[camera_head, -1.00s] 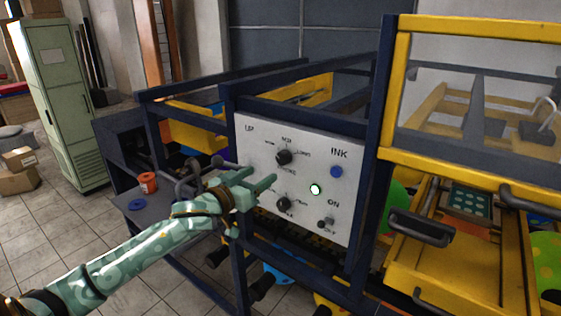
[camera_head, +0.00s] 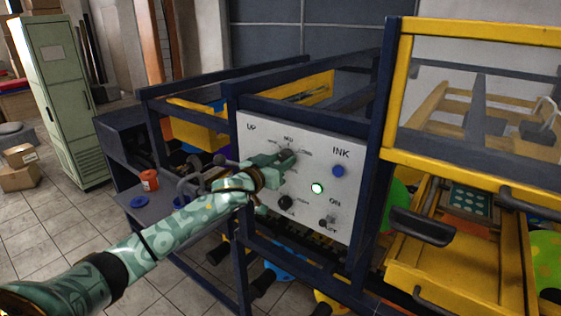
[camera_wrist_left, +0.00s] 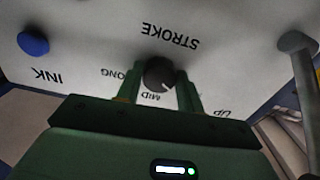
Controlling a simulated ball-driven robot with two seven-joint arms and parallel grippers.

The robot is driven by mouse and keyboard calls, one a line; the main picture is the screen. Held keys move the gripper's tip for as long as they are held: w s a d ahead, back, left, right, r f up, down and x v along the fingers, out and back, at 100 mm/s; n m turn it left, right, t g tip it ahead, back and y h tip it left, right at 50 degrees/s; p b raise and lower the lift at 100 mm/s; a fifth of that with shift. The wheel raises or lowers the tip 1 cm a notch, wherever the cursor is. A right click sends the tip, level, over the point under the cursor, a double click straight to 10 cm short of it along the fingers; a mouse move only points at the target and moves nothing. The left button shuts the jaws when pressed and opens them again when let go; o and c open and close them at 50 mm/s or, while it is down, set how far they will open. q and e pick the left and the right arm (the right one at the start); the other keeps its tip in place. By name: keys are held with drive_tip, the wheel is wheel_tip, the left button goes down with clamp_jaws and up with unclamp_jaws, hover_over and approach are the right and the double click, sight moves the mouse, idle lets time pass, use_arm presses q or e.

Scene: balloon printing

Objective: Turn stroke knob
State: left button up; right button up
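The stroke knob (camera_head: 287,157) is a round black knob at the upper middle of the white control panel (camera_head: 318,223). My left gripper (camera_head: 279,160) is at this knob, one finger on each side. In the left wrist view the knob (camera_wrist_left: 160,73) sits between the two green fingers, under the upside-down word STROKE. A white mark on it points near MID, slightly to the right of that word in this view. The fingers are very close to the knob's sides, but I cannot tell whether they press on it. My right gripper is not in view.
A blue INK button (camera_head: 338,171), a lit green button (camera_head: 317,188), a lower black knob (camera_head: 285,202) and an ON switch (camera_head: 327,222) share the panel. A grey lever (camera_wrist_left: 297,45) stands close by in the wrist view. A yellow-framed guard (camera_head: 480,95) is at the right.

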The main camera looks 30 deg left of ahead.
use_arm(q)
drive_tip(key=shift+c, duration=0.7)
